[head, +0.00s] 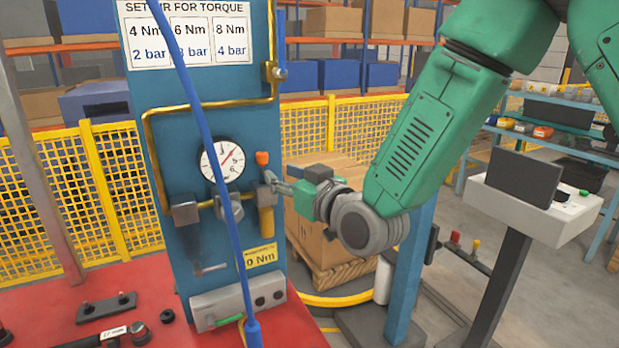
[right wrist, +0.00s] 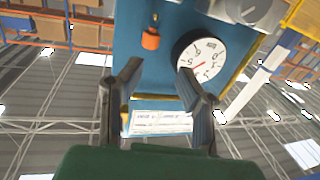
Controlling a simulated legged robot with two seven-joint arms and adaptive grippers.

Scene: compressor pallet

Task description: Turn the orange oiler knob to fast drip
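The orange oiler knob (head: 262,158) sits on top of the oiler on the blue panel (head: 215,110), right of the round gauge (head: 222,160). In the right wrist view the knob (right wrist: 150,39) shows left of the gauge (right wrist: 203,62), beyond the fingertips. My right gripper (head: 275,184) is just right of and below the knob in the head view. In the right wrist view its two fingers (right wrist: 160,76) are spread apart with nothing between them. The knob appears apart from both fingers. My left gripper is not in view.
A blue hose (head: 206,135) hangs in front of the panel. Brass piping (head: 212,105) and valve fittings (head: 185,209) surround the gauge. The red bench top (head: 60,315) holds small parts. A box on a pallet (head: 325,235) stands behind, with yellow fencing (head: 100,180).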

